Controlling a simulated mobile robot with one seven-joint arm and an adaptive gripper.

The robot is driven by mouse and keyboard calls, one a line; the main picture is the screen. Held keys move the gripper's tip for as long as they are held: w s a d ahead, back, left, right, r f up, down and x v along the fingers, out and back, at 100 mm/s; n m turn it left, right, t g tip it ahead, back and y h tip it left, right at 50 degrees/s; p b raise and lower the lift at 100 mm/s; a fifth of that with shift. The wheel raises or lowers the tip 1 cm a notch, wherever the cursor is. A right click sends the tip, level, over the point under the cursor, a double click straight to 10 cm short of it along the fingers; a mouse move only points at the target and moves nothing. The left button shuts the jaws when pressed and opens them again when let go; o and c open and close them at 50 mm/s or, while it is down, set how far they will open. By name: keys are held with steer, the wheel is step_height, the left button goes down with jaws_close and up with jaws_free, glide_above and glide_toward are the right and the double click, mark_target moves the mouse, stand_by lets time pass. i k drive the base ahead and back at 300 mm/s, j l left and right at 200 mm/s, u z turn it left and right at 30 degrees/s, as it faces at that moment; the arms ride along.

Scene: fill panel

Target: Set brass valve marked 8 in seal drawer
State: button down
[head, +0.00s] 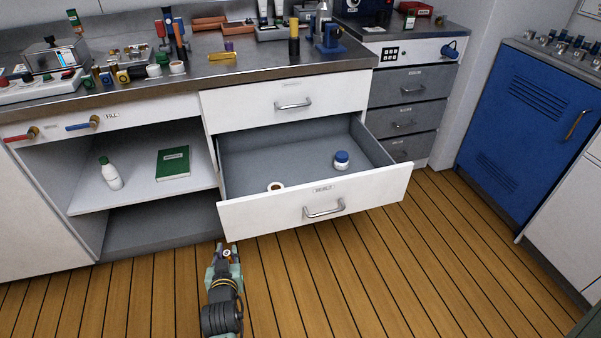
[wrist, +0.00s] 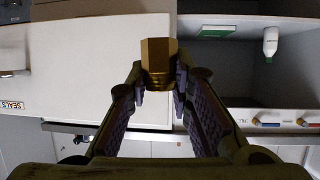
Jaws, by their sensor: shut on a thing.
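The brass valve (wrist: 158,62) shows in the wrist view as a gold, faceted body between the fingertips. My gripper (wrist: 158,88) is shut on it. In the head view my gripper (head: 226,255) is low in front of the cabinet, beside the lower left corner of the open drawer and outside it. A small pale mark shows at its tip there; the valve's number is not clearly readable. The open drawer (head: 310,208) has a white front, a metal handle and a grey inside. A label reading SEALS (wrist: 12,104) shows on the white front in the wrist view.
The worktop (head: 120,90) above is crowded.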

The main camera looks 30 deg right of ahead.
mark_target(290, 175)
steer(key=k+l, duration=0.1)
steer(key=l, duration=0.4)
steer(key=l+u, duration=0.1)
steer(key=l, duration=0.4)
steer(key=k+l+u, duration=0.1)
steer(key=l, duration=0.4)
steer(key=k+l, duration=0.2)
steer(key=l, duration=0.3)
